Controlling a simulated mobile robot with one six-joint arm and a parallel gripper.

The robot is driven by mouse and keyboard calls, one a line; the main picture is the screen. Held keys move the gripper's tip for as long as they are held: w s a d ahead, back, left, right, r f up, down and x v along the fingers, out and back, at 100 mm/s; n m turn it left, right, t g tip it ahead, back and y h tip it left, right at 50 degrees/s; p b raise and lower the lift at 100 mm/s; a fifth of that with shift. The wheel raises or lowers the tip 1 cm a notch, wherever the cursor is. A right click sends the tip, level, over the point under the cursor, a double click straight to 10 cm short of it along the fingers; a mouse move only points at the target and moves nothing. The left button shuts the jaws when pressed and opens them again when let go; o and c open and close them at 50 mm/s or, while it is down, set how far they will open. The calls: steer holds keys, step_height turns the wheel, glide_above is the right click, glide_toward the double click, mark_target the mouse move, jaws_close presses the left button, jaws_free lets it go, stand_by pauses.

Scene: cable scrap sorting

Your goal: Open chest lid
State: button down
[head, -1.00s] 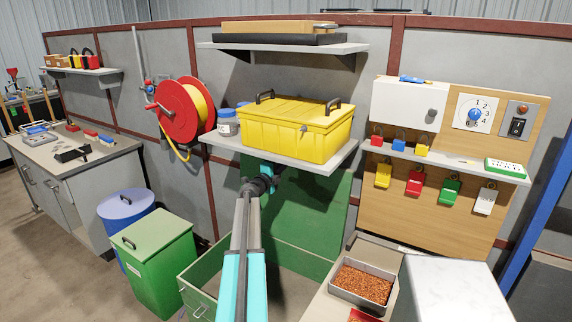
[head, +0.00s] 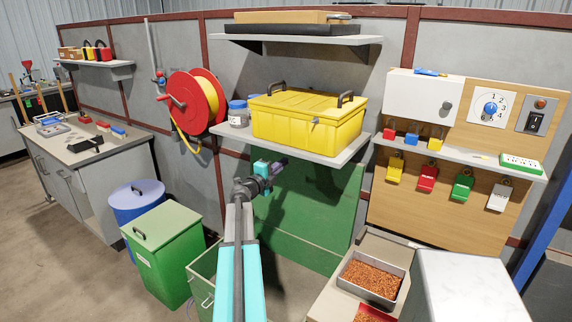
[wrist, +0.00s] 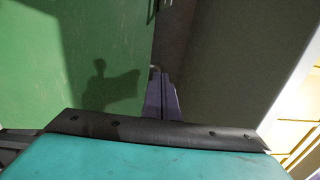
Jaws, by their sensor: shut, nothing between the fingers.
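A large green chest (head: 203,277) stands low in front of me, partly hidden by my arm. A broad green panel that looks like its raised lid (head: 318,222) stands steeply at its back, below the shelf. The panel also fills the left of the wrist view (wrist: 65,60). My gripper (head: 283,162) is shut and empty, in front of the panel's upper part and just below the shelf edge. Its fingers show close together in the wrist view (wrist: 161,90). I cannot tell whether they touch the panel. A yellow box (head: 305,122) with two black handles has its lid down.
The grey shelf (head: 345,158) with the yellow box is close above my gripper. A green lidded bin (head: 165,258) and a blue drum (head: 130,200) stand left. A metal tray (head: 345,282) of copper scrap is at lower right, beside a pale block (head: 465,285).

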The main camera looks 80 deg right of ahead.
steer(key=shift+v, duration=0.95)
steer(key=shift+r, duration=0.15)
